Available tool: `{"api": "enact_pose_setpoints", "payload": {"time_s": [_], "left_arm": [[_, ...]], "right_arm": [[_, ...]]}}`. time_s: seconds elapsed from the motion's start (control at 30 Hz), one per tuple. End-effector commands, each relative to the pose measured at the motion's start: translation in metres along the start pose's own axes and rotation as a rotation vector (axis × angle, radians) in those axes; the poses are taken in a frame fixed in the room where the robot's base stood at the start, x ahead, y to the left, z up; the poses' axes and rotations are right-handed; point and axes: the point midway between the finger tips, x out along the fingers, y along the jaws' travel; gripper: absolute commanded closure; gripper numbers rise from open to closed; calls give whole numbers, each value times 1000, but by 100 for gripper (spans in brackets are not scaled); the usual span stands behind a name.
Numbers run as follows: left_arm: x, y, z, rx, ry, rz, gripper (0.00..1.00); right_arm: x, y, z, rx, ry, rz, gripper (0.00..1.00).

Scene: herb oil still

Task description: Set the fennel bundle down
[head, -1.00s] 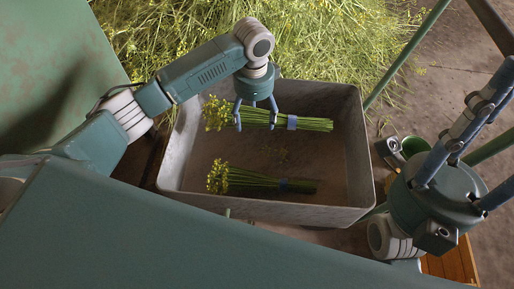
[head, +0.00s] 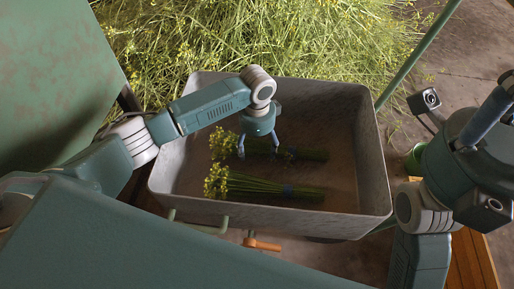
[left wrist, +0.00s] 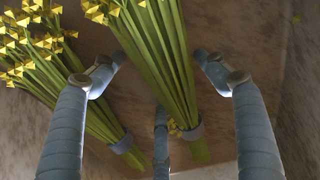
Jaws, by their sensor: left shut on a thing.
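My left gripper (head: 258,152) is low inside a grey bin, shut on a fennel bundle (head: 292,153) of green stalks with yellow flowers and a blue band. The held bundle (left wrist: 155,45) runs between the fingers in the left wrist view. Its flowers point left in the head view. A second fennel bundle (head: 262,187) lies beside it on the bin floor, nearer to me. The held bundle is at or just above the floor; I cannot tell if it touches. My right gripper (head: 487,120) is partly cut off at the right edge.
The grey bin (head: 376,160) has raised walls around both bundles. Its right half has bare floor. A heap of cut plants (head: 260,35) lies behind it. A green pole (head: 420,55) slants behind the right corner. An orange handle (head: 262,244) sits below the front wall.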

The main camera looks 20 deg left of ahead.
Motion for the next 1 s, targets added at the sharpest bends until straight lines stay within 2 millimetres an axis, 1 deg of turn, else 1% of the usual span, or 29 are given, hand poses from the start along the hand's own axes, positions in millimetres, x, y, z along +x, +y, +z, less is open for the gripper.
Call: {"api": "enact_pose_setpoints", "payload": {"time_s": [0.1,0.23,0.27,0.3,0.33,0.37,0.67,0.73,0.8,0.87,1.0], "left_arm": [[-2,0,0,0,1,-1,61],[0,0,-1,0,1,0,61],[2,0,0,0,0,1,25],[2,0,0,0,1,1,17],[2,0,0,0,0,1,11],[2,0,0,0,0,0,8],[1,0,0,0,0,0,8],[-3,-1,0,-1,0,-2,8],[-14,-1,0,-1,0,-1,8],[-25,-1,0,-1,1,-2,8],[-57,-1,0,0,2,-2,8]], "right_arm": [[1,0,0,0,-1,1,60],[1,0,0,1,-4,2,60],[0,0,0,1,-6,3,60],[-1,0,1,1,-6,3,60],[-1,0,0,1,-6,3,60],[-1,0,0,1,-6,3,60],[-2,0,1,1,-6,3,60],[-1,0,0,1,-4,2,60],[5,1,0,1,-5,2,60],[0,2,4,4,-36,12,60],[-7,4,6,10,-85,32,60]]}}
